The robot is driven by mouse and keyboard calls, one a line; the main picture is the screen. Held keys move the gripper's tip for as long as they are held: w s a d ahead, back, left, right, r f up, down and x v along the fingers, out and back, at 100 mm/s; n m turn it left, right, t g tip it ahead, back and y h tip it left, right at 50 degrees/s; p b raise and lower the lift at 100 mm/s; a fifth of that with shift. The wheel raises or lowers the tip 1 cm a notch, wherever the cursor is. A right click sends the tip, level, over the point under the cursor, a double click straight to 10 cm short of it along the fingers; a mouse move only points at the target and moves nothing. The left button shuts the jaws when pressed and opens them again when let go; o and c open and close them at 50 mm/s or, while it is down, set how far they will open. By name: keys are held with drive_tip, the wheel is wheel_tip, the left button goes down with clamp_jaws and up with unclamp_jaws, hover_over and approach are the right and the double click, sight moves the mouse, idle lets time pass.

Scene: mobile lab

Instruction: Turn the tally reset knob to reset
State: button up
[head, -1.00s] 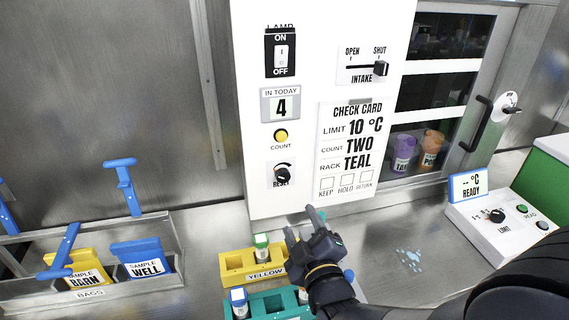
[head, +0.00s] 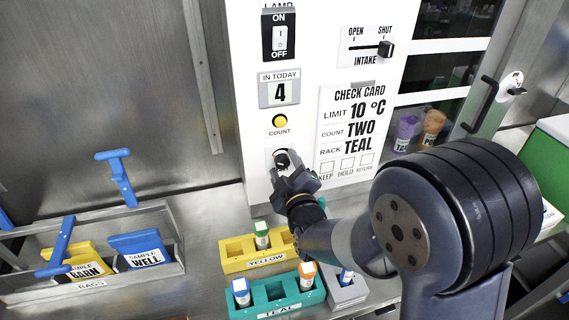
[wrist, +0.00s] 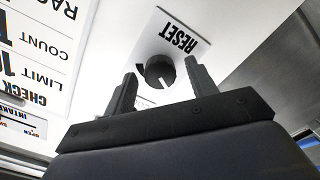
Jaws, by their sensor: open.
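The tally reset knob (wrist: 160,71) is a round black dial with a white pointer line, on a white plate marked RESET (wrist: 180,38) in the wrist view. The plate looks upside down there. My gripper (wrist: 158,85) is open, with one finger on each side of the knob and visible gaps between. In the head view my gripper (head: 288,178) is up at the panel and covers most of the knob and its label. The tally display (head: 279,92) above reads 4, under IN TODAY. The yellow COUNT button (head: 280,121) sits between display and knob.
Below the panel stand a yellow rack (head: 236,265) and a teal rack (head: 270,311) with capped vials. A check card (head: 347,130) is right of the knob. The lamp switch (head: 280,38) and intake slider (head: 386,48) are higher up. A bag bin (head: 100,290) stands at left.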

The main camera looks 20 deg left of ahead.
drive_tip(key=shift+w+a, duration=0.15)
drive_tip(key=c, duration=1)
